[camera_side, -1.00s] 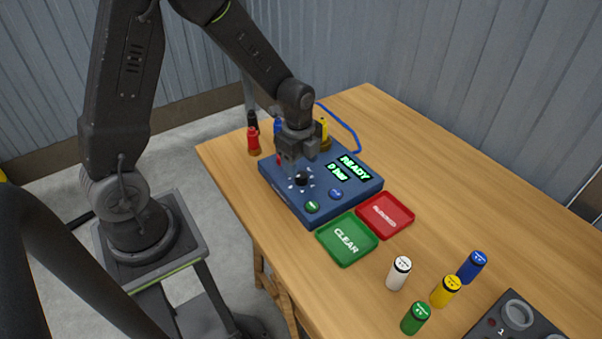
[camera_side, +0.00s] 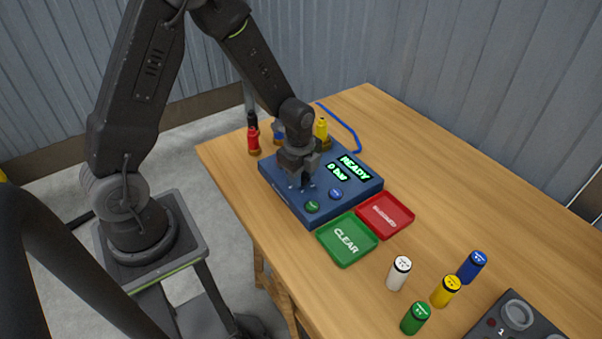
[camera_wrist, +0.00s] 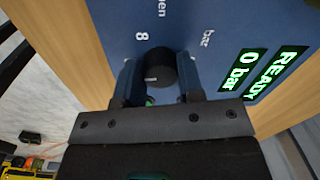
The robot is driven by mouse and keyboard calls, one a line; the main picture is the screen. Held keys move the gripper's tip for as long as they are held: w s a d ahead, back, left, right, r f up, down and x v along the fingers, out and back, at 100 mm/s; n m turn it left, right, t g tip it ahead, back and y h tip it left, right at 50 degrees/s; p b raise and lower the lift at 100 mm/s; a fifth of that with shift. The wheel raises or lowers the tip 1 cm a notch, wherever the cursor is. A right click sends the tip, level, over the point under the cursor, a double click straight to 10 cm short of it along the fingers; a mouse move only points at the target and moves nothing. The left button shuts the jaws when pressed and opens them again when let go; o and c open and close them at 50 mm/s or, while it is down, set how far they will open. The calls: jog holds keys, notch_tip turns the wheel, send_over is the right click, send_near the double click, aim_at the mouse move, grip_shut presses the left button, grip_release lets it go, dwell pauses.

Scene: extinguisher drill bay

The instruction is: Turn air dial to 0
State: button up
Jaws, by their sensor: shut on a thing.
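The black air dial (camera_wrist: 161,69) sits on the blue control box (camera_side: 345,199) and shows between my fingers in the wrist view. My gripper (camera_wrist: 158,85) is shut on the dial, with one finger at each side of it. In the side view my gripper (camera_side: 302,184) points down at the box and mostly hides the dial. A white "8" and "bar" are printed on the panel near the dial. The green display (camera_side: 346,167) reads "READY" and "0 bar", and it also shows in the wrist view (camera_wrist: 262,68).
A green button (camera_side: 312,207) and a blue button (camera_side: 336,193) lie close to my gripper. A green "CLEAR" tray (camera_side: 346,240) and a red tray (camera_side: 385,215) sit beside the box. Red (camera_side: 254,141) and yellow (camera_side: 322,131) bottles stand behind it. Several capped cylinders stand front right.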

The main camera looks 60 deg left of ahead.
jog(key=c, duration=0.3)
jog(key=shift+n, duration=0.3)
